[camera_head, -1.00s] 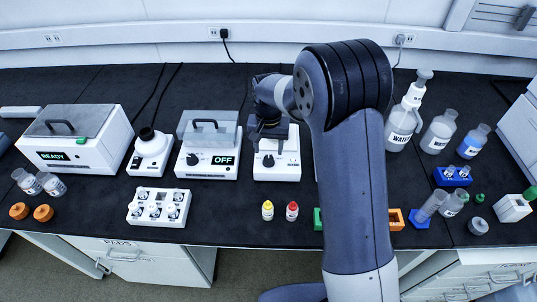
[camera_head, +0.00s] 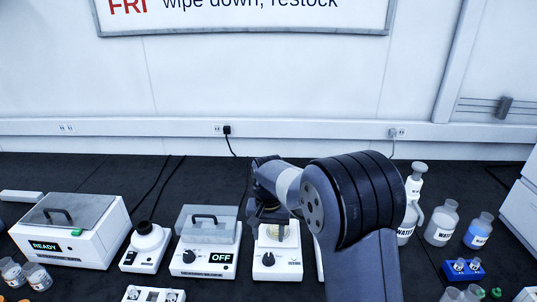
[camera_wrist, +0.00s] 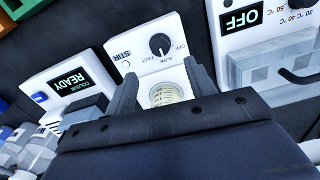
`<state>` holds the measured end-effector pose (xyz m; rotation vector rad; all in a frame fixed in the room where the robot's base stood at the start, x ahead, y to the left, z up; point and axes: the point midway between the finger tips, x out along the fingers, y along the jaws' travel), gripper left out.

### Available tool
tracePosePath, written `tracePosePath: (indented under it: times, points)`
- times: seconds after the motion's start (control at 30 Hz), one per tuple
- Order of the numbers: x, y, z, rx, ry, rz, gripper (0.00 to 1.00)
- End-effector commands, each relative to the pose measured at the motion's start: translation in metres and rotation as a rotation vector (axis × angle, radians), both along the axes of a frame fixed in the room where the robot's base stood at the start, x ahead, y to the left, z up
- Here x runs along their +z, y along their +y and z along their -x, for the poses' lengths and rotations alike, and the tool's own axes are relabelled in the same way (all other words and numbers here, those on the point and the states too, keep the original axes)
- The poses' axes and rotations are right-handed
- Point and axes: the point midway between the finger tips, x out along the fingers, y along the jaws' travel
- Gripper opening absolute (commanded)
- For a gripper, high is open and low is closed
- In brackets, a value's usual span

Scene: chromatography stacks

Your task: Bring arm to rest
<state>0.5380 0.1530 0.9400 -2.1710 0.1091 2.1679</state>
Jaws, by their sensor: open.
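My gripper (camera_head: 272,222) hangs over the white stirrer (camera_head: 277,262) in the head view. In the wrist view the two dark fingers of my gripper (camera_wrist: 161,82) stand apart, with nothing held between them. A small round vessel with graduation marks (camera_wrist: 163,94) sits on the stirrer (camera_wrist: 148,42) and shows between the fingers. Whether the fingers are level with the vessel or above it, I cannot tell. My arm is bent, with its dark elbow to the right of the stirrer, hiding part of the bench there.
A lidded heating unit reading OFF (camera_head: 205,245) stands left of the stirrer. Farther left are a small white device (camera_head: 146,247) and a box reading READY (camera_head: 70,232). Wash bottle (camera_head: 416,190) and bottles (camera_head: 441,222) stand right of my arm.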

Motion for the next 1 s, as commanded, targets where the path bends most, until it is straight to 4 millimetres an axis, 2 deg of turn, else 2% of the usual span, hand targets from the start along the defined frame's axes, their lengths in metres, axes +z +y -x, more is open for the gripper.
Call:
tracePosePath:
  times: [0.3, 0.5, 0.57, 1.0]
  points:
    - [-0.060, 0.000, 0.001, 0.000, 0.005, 0.001, 0.52]
    - [-0.088, 0.000, 0.001, 0.000, 0.005, 0.001, 0.52]
    - [-0.093, 0.000, 0.001, 0.000, 0.003, 0.001, 0.52]
    - [-0.093, 0.000, 0.000, 0.033, 0.001, 0.000, 0.52]
